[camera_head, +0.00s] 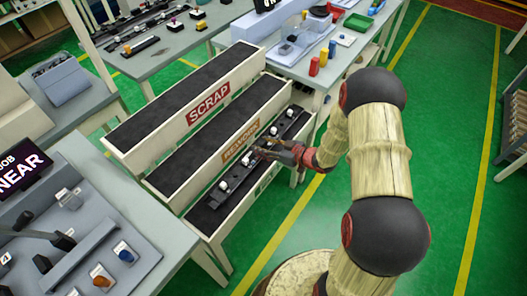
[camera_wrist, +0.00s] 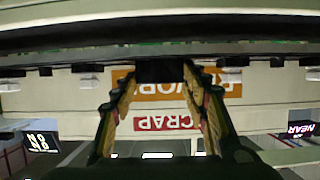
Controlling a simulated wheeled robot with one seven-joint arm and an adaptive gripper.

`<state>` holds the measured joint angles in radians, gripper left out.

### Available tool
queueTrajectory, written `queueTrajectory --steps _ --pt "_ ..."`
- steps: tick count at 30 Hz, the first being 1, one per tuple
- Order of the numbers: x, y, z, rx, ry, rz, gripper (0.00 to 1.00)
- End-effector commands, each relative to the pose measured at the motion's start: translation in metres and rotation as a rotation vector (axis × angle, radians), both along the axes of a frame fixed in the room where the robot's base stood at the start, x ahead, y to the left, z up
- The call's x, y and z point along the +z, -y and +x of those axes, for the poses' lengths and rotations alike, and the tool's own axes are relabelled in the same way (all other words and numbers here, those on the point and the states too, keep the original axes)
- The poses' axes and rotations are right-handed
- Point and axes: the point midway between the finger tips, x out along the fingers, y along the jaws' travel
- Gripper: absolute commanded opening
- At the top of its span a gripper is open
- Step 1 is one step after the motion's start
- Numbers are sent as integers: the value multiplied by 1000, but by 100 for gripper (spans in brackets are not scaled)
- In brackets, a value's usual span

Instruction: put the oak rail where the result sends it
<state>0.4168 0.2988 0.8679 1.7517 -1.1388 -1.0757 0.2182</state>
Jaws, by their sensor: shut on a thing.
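A long dark rail (camera_head: 236,178) with several pale clips along it lies lengthwise within the outline of the front bin. I cannot tell whether it touches the bin's floor. My gripper (camera_head: 270,147) is shut on the rail's middle, from the right. In the wrist view, my gripper (camera_wrist: 160,72) has its fingers on a dark block at the middle of the rail (camera_wrist: 262,68), which spans the picture. The front bin (camera_head: 211,231) has a greenish label, mostly hidden. Behind it stand the REWORK bin (camera_head: 160,186) and, higher, the SCRAP bin (camera_head: 143,157), both empty.
A screen (camera_head: 22,168) at the left reads "JOB" and "NEAR", partly cut off. Below it is a grey bench (camera_head: 150,270) with a lever and knobs. A table with coloured parts (camera_head: 335,75) stands behind right. Green floor (camera_head: 445,130) is clear at the right.

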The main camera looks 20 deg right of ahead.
Motion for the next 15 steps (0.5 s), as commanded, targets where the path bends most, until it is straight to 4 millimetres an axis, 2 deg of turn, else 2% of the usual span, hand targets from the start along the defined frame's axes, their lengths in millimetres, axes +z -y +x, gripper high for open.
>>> queueTrajectory --steps 1,4,15 --pt "-11 0 -1 0 -2 1 10" --pt "-23 0 0 1 -2 0 10" --pt "-26 0 0 0 0 0 10"
